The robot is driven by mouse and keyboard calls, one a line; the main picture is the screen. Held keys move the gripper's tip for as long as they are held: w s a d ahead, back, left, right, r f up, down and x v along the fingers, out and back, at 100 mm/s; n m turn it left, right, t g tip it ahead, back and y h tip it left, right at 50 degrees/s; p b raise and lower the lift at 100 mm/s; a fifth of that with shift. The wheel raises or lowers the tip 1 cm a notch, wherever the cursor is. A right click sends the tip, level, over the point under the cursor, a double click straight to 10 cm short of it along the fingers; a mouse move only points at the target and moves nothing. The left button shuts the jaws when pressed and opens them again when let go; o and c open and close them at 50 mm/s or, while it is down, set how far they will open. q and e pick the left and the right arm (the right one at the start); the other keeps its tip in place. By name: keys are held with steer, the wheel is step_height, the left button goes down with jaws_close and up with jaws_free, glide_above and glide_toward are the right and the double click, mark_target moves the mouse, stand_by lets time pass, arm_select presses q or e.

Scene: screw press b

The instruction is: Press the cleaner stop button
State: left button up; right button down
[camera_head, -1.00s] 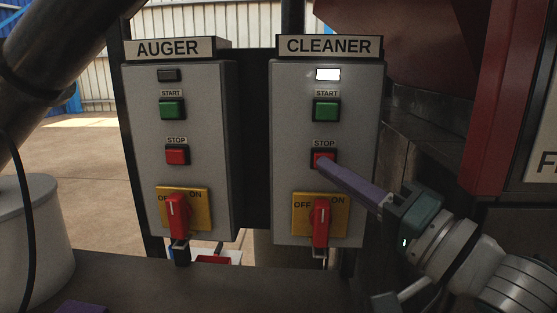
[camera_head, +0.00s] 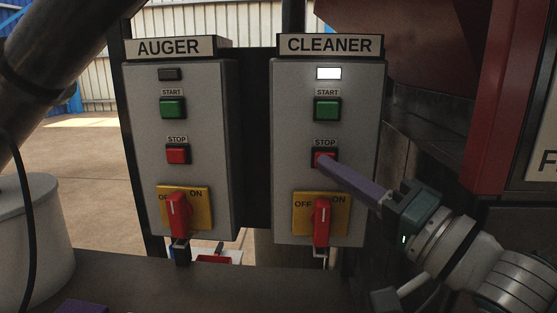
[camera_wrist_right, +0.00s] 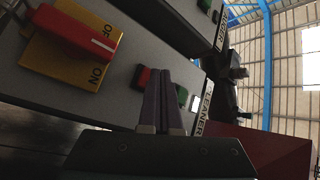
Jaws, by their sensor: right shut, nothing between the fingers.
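The grey CLEANER box (camera_head: 287,155) has a lit white lamp (camera_head: 328,73), a green start button (camera_head: 327,110) and a red stop button (camera_head: 320,154). My right gripper (camera_head: 322,162) is shut and empty, its purple fingertips over the lower right of the stop button and partly hiding it. The right wrist view shows the shut fingers (camera_wrist_right: 160,72) beside the red stop button (camera_wrist_right: 143,78). I cannot tell whether they touch it. A purple piece at the bottom left edge (camera_head: 82,307) looks like part of my left gripper; its jaws cannot be made out.
Below the stop button is a red rotary switch (camera_head: 321,222) on a yellow OFF/ON plate (camera_head: 300,220). The similar AUGER box (camera_head: 217,150) stands to the left with its lamp unlit. A red machine frame (camera_head: 500,100) is at right; a dark ledge (camera_head: 250,290) runs below.

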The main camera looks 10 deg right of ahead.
steer(key=shift+w+d, duration=0.1)
steer(key=shift+w, duration=0.1)
steer(key=shift+w, duration=0.15)
stand_by(0.5)
